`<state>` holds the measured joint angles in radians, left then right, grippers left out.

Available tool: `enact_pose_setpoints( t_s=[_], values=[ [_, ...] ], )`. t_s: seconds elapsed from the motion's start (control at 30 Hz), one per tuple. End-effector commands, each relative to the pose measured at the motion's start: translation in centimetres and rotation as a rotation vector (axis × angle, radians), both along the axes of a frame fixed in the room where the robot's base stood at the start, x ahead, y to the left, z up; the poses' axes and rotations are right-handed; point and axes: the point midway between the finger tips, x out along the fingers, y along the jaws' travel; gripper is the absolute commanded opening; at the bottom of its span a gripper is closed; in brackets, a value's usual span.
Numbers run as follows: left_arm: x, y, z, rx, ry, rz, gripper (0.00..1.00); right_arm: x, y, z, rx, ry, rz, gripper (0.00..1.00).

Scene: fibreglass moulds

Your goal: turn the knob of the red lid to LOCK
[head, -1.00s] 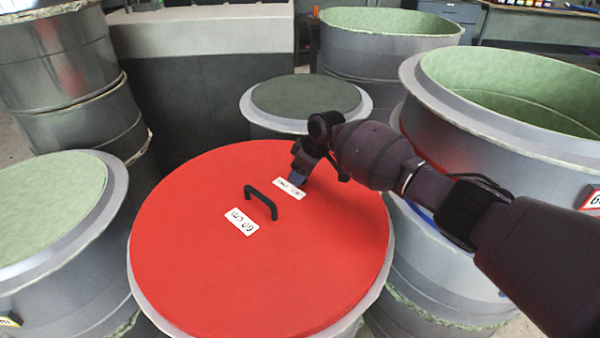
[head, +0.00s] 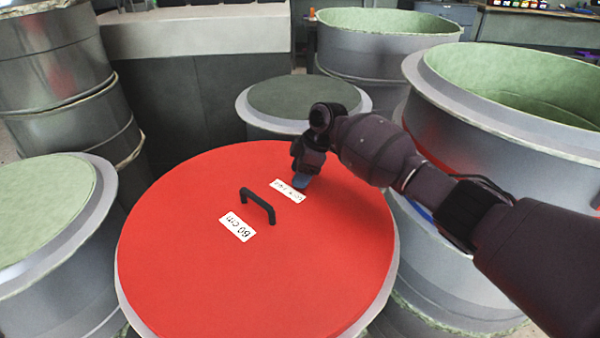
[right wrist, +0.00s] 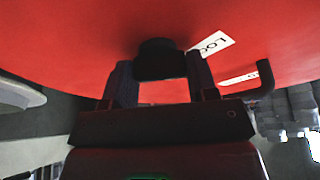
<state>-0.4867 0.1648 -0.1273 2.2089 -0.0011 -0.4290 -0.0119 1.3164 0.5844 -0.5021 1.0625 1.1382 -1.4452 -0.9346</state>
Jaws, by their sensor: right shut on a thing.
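The red lid (head: 190,260) lies flat on a grey round mould in the middle of the head view. It has a black bar handle (head: 258,204) and a white size label (head: 237,227). A second white label (head: 285,191) is beside my right gripper (head: 302,180); in the right wrist view its letters start "LO" (right wrist: 211,44). My right gripper (right wrist: 160,78) is shut on the dark knob (right wrist: 158,54), one finger on each side. The knob is hidden in the head view, and I cannot tell which setting it points to. My left gripper is out of view.
A large open mould (head: 425,115) stands at right, close under my right arm. A mould with a pale green top (head: 40,205) is at left, a smaller one (head: 300,97) behind the lid. Stacked metal drums (head: 60,75) stand at back left.

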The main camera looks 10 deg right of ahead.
Motion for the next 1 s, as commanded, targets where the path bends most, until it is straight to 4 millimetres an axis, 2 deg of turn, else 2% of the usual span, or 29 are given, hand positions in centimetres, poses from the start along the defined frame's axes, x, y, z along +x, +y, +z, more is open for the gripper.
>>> enact_pose_setpoints(
  t_s=[0.27, 0.3, 0.43, 0.77, 0.87, 1.0],
  values=[
    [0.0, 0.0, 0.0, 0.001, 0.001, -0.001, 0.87, 0.0, 0.0, -0.1, -0.002, 0.001, 0.001, 0.29],
    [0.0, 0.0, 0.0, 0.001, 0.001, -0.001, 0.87, 0.0, 0.0, -0.1, -0.002, 0.001, 0.001, 0.58],
    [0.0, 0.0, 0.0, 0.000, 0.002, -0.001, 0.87, 0.0, 0.0, -0.1, -0.001, 0.001, 0.000, 0.78],
    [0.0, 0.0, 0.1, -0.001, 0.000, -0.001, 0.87, 0.0, -0.1, 0.3, 0.000, -0.001, 0.000, 0.79],
    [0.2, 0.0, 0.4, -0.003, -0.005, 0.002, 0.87, 0.0, -0.4, 1.2, -0.001, -0.003, 0.000, 0.79],
    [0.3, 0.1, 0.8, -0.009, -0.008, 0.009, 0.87, -0.2, -1.3, 3.6, -0.001, -0.007, -0.001, 0.79]
  ],
)
